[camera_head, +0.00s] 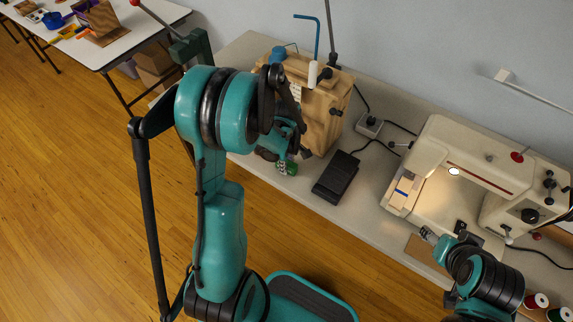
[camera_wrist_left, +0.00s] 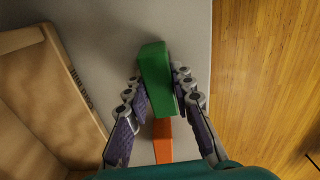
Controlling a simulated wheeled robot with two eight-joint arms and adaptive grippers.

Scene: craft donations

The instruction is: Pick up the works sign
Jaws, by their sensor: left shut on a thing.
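The works sign, as far as I can tell, is the green block with an orange part (camera_wrist_left: 155,65) between my left gripper's fingers in the left wrist view. My left gripper (camera_wrist_left: 157,80) is shut on its green part; the orange part shows lower down, between the fingers. In the head view the left gripper (camera_head: 283,153) is largely hidden behind my arm, and a bit of green (camera_head: 287,168) shows at its tips, low over the table by the wooden case. My right gripper (camera_head: 430,236) is small in the head view, near the sewing machine; its jaws are unclear.
A wooden case (camera_head: 322,115) stands beside my left gripper. A black pedal (camera_head: 336,178) lies to its right, with cables behind. A cream sewing machine (camera_head: 440,150) stands farther right. Thread spools (camera_head: 536,301) sit at lower right. Another table (camera_head: 110,48) is at upper left.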

